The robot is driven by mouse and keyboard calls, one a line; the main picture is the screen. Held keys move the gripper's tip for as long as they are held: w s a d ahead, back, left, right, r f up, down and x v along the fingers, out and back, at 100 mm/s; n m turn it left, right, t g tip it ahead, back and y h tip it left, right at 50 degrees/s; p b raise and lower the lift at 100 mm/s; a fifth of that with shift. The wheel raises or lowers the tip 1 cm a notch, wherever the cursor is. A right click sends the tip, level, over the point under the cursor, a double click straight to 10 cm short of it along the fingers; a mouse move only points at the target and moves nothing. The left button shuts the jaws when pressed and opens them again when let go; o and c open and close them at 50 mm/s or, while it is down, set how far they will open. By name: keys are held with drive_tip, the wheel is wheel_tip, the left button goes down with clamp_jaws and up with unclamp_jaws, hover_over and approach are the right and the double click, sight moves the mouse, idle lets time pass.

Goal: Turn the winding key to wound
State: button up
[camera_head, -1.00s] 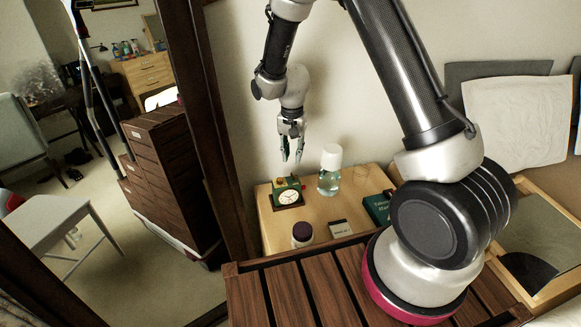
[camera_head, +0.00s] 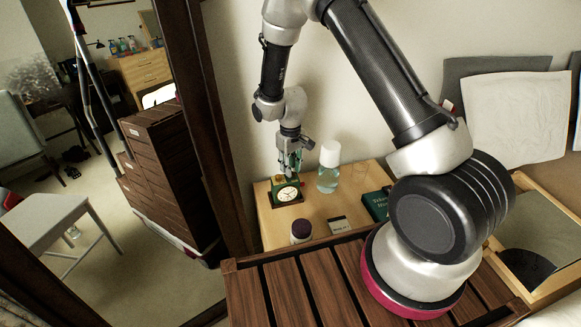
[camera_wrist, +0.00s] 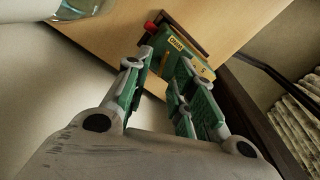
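A small green clock (camera_head: 287,193) with a white round face stands on the light wooden table. In the wrist view I see the clock's green body (camera_wrist: 178,47) from behind and above, with a yellow label and a red knob (camera_wrist: 150,27) at one end. I cannot make out the winding key; it may be hidden by the fingers. My gripper (camera_head: 290,165) points down just above and behind the clock. In the wrist view its green-padded fingers (camera_wrist: 160,72) are apart, with a gap between them and nothing seen held.
A purple-lidded jar (camera_head: 301,231), a small card (camera_head: 340,225) and a dark green book (camera_head: 378,204) are nearer the front and right. A dark wooden frame (camera_head: 205,130) rises at left.

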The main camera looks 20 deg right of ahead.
drive_tip(key=shift+f, duration=0.3)
clamp_jaws()
drive_tip(key=shift+d+m, duration=0.15)
drive_tip(key=shift+m, duration=1.45)
drive_tip(key=shift+c, duration=2.2)
unclamp_jaws()
drive_tip(key=o, duration=0.4)
